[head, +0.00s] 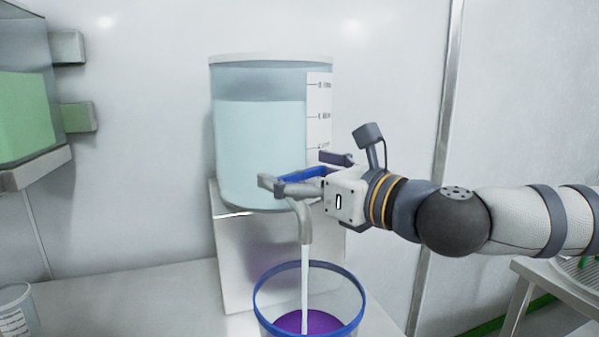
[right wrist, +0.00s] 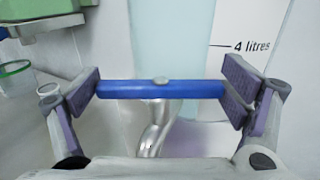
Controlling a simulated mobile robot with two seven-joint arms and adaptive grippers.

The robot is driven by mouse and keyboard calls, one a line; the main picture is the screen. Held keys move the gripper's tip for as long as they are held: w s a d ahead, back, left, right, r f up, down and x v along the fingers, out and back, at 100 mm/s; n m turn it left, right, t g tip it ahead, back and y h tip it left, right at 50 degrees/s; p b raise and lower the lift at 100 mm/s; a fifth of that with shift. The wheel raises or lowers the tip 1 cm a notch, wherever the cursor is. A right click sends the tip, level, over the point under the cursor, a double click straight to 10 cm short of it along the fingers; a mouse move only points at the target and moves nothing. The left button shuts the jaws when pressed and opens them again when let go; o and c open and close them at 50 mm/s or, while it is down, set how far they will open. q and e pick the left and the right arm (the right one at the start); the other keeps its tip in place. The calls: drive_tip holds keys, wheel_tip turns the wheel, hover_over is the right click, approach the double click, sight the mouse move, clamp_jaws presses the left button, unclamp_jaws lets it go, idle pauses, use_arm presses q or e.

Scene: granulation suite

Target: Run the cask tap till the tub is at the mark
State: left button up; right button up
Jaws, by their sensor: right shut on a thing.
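The cask (head: 260,150) is a clear cylinder of pale liquid on a white stand, with a scale strip at its right. Its tap has a metal spout (head: 304,225) and a blue lever (right wrist: 160,89). My right gripper (right wrist: 160,90) is shut on the lever, with a finger pad at each end of it. A pale stream (head: 305,275) runs from the spout into the tub (head: 258,300), a clear tub with a blue rim below. Purple liquid (head: 308,321) shows low in the tub. The tub's mark cannot be made out. My left gripper is out of view.
A shelf unit with a green-filled container (head: 25,115) is on the left wall. A small clear cup (head: 17,308) stands at the bottom left of the white counter (head: 130,300). A metal table (head: 560,280) is at the right.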

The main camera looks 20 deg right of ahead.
drive_tip(key=shift+f+n+g+y, duration=0.1)
drive_tip(key=shift+n+g+y, duration=0.55)
drive_tip(key=shift+y, duration=0.35)
drive_tip(key=shift+n+y, duration=0.25)
drive_tip(key=shift+y, duration=0.05)
drive_tip(key=o, duration=0.9)
drive_tip(key=shift+w, duration=0.15)
drive_tip(key=v, duration=1.2)
